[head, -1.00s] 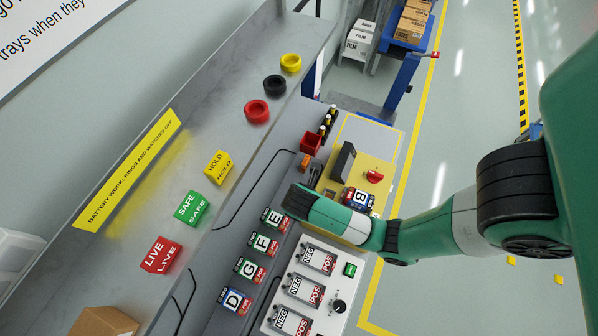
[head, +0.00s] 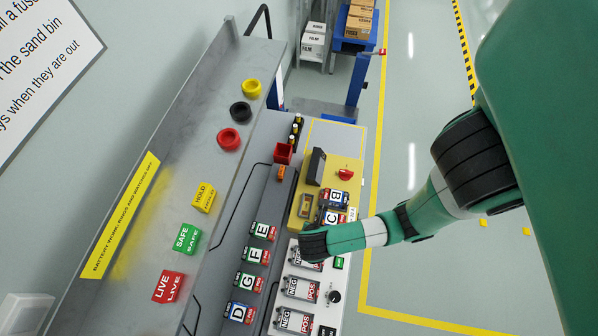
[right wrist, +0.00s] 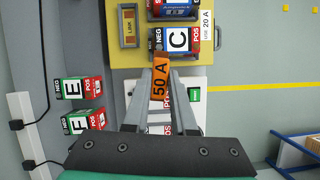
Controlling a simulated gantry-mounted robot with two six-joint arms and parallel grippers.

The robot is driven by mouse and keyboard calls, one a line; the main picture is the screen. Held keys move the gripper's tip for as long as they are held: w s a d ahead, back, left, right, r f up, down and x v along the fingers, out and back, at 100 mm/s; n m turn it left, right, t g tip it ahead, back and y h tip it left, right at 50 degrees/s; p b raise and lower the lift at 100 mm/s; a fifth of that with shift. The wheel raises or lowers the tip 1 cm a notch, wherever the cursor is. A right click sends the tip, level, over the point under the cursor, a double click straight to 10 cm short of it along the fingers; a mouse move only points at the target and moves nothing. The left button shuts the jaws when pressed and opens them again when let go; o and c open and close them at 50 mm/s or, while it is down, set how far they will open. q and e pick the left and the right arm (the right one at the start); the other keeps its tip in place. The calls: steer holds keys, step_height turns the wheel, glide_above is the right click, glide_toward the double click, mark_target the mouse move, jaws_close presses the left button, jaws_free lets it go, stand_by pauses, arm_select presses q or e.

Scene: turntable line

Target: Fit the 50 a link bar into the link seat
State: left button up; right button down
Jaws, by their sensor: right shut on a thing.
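My right gripper (right wrist: 161,82) is shut on the orange 50 A link bar (right wrist: 159,95) in the right wrist view. The bar points away from the jaws, and its far end lies just below battery C in the picture. The link seat (right wrist: 129,26), a small framed slot marked LINK, is on the yellow board up and left of the bar, apart from it. The seat also shows in the head view (head: 305,206) and looks empty. There my right wrist hides the jaws and the bar. My left gripper is not in view.
Battery C (right wrist: 178,40) sits on the yellow board (head: 350,170) right of the seat, by a "USE 20 A" label (right wrist: 206,25). A black upright part (head: 316,166) and red knob (head: 329,174) stand beyond. An orange piece (head: 281,174) lies near a red bin (head: 284,153).

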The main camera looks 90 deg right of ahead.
steer(key=shift+n+t, duration=0.3)
steer(key=shift+n, duration=0.4)
steer(key=w+d+f, duration=0.1)
steer(key=d+f, duration=0.1)
steer(key=d, duration=0.1)
steer(key=w+d+f, duration=0.1)
steer(key=d+f, duration=0.2)
steer(key=d, duration=0.1)
steer(key=w+d+f, duration=0.2)
steer(key=d, duration=0.2)
steer(key=shift+f, duration=0.35)
arm_select(q)
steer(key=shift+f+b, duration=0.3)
steer(key=shift+b, duration=0.55)
arm_select(e)
steer(key=shift+w+d+f, duration=0.1)
steer(key=shift+d+f, duration=0.05)
steer(key=shift+f, duration=0.75)
steer(key=shift+d+f, duration=0.1)
steer(key=shift+f, duration=0.8)
steer(key=shift+f, duration=0.15)
steer(key=c, duration=0.7)
jaws_free()
steer(key=shift+c, duration=0.2)
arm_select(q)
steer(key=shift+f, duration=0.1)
